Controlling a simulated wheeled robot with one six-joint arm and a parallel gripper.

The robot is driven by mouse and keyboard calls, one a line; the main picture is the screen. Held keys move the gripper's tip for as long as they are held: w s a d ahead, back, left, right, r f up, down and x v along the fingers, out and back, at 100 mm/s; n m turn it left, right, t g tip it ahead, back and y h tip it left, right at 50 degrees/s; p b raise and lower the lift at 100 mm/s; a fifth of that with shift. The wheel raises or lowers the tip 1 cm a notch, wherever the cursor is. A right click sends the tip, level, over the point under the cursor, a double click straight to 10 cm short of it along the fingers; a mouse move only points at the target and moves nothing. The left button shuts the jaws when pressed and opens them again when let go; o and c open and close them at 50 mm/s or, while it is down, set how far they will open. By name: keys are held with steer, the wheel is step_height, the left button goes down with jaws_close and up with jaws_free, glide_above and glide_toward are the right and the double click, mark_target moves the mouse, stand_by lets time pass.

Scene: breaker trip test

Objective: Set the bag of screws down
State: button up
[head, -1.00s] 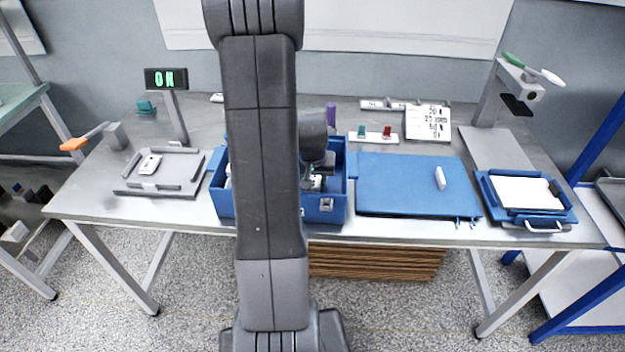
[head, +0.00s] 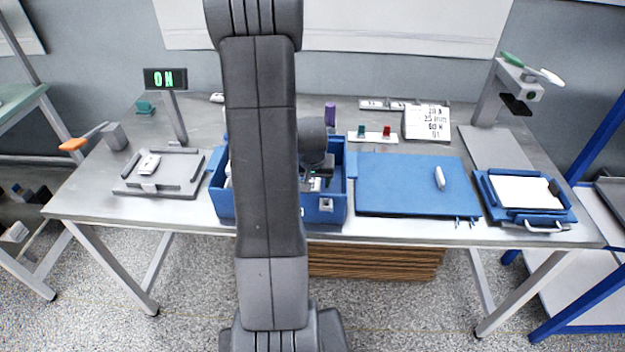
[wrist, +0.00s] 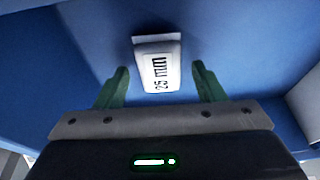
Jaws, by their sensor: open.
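A white packet marked "25 mm" (wrist: 160,74), which looks like the bag of screws, lies against a blue surface in the wrist view. My gripper (wrist: 160,69) is open, with one green finger on each side of the packet and a gap visible beside each. Whether the packet rests fully on the surface is hard to tell. In the head view my wrist reaches down into the open blue case (head: 333,208). My arm hides much of the case, and the packet cannot be made out there.
The case's blue lid (head: 405,190) lies to its right, with a small white piece (head: 439,178) on it. A grey tray (head: 185,184) stands left of the case. A display (head: 165,79) reads ON. A clipboard-like blue tray (head: 550,213) is at the right.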

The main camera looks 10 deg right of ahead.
steer(key=v, duration=1.2)
